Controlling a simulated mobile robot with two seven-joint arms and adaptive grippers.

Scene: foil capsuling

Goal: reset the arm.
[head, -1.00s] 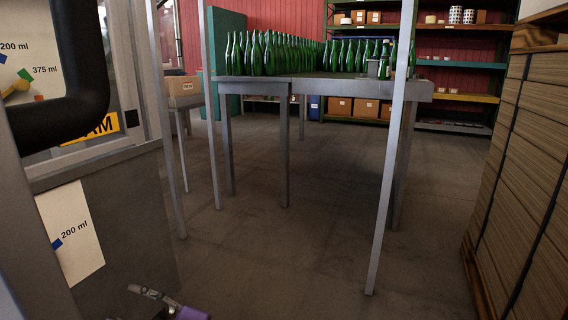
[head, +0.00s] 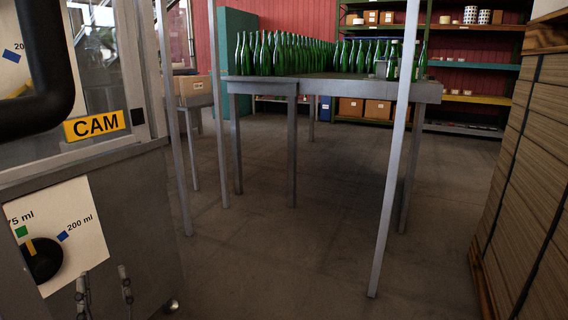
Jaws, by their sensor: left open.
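My left gripper (head: 103,282) shows at the bottom left of the head view. Only its two fingers show, pointing up and standing apart with nothing between them. They are in front of the grey machine cabinet, just right of the white dial plate (head: 82,247). A black knob (head: 42,262) with a yellow pointer sits on that plate, and the gripper is right of the knob. I cannot tell the depth between fingers and cabinet. The rest of the left arm is below the picture. My right gripper is not in view.
The machine, with a yellow CAM sign (head: 95,126) and a thick black handle (head: 45,70), fills the left side. A grey table (head: 330,90) holds many green bottles (head: 290,52). A stack of brown sheets (head: 530,170) stands right. The floor (head: 285,250) between is clear.

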